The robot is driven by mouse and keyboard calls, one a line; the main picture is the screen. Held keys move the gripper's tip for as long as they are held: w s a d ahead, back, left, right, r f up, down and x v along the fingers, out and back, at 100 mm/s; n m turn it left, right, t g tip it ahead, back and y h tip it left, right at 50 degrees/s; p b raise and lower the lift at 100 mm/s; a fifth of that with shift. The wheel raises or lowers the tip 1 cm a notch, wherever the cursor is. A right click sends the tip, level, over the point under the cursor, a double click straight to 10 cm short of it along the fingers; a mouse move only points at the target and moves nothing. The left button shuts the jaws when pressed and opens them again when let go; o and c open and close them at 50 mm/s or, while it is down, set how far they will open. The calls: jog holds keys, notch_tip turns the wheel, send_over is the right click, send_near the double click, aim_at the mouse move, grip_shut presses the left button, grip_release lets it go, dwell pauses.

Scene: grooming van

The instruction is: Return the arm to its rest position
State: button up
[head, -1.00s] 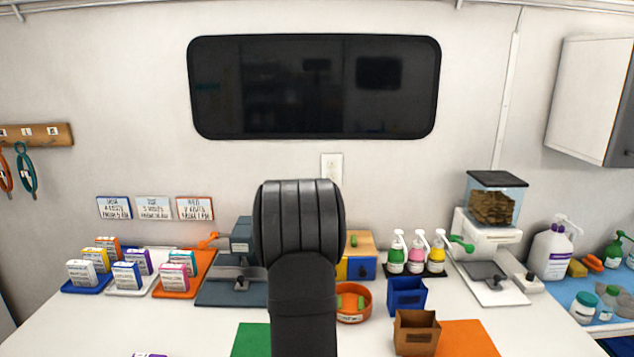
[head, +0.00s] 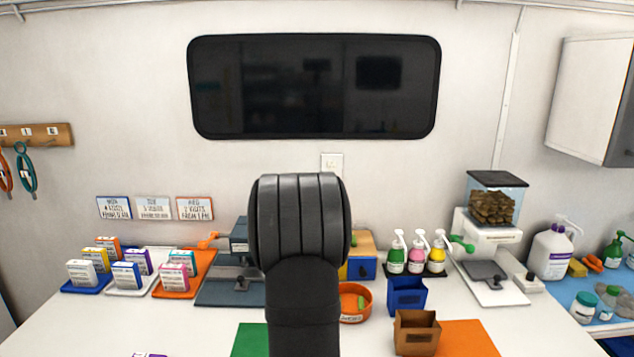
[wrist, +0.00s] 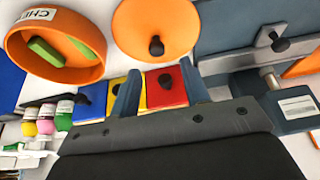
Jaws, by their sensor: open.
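My gripper (wrist: 160,92) shows in the wrist view with its two blue-grey fingers apart and nothing held between them. Behind the fingers is a small drawer box (wrist: 166,92) with yellow and red fronts and dark knobs. In the head view my own dark arm stands upright in the middle and hides my gripper. An orange bowl (head: 354,302) stands right of the arm; in the wrist view it (wrist: 85,68) holds green pieces. An orange disc with a dark knob (wrist: 150,20) lies beside the bowl in the wrist view and is hidden in the head view.
A grey press-like device (head: 225,291) stands left of my arm, near trays of small boxes (head: 174,292). Right are a blue bin (head: 407,296), a brown bin (head: 416,334), pump bottles (head: 417,262) and a dispenser (head: 490,240). The front left counter is mostly clear.

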jog(key=x, duration=0.5)
jog(key=shift+f, duration=0.15)
jog(key=shift+v, duration=0.8)
jog(key=s, duration=1.8)
jog(key=w+d+r+m+h, duration=0.1)
jog(key=w+d+r+m, duration=0.2)
jog(key=d, duration=0.5)
jog(key=w+d+r+m, duration=0.1)
jog(key=w+d+r, duration=0.2)
jog(key=d+r, duration=0.4)
jog(key=w+d+r+m+h, duration=0.1)
jog(key=w+d+r+m, duration=0.15)
jog(key=d, duration=0.65)
jog(key=w+a+f+n, duration=0.1)
jog(key=w+a+f, duration=0.3)
jog(key=a, duration=0.3)
jog(key=shift+w+f, duration=0.15)
jog(key=shift+w, duration=0.35)
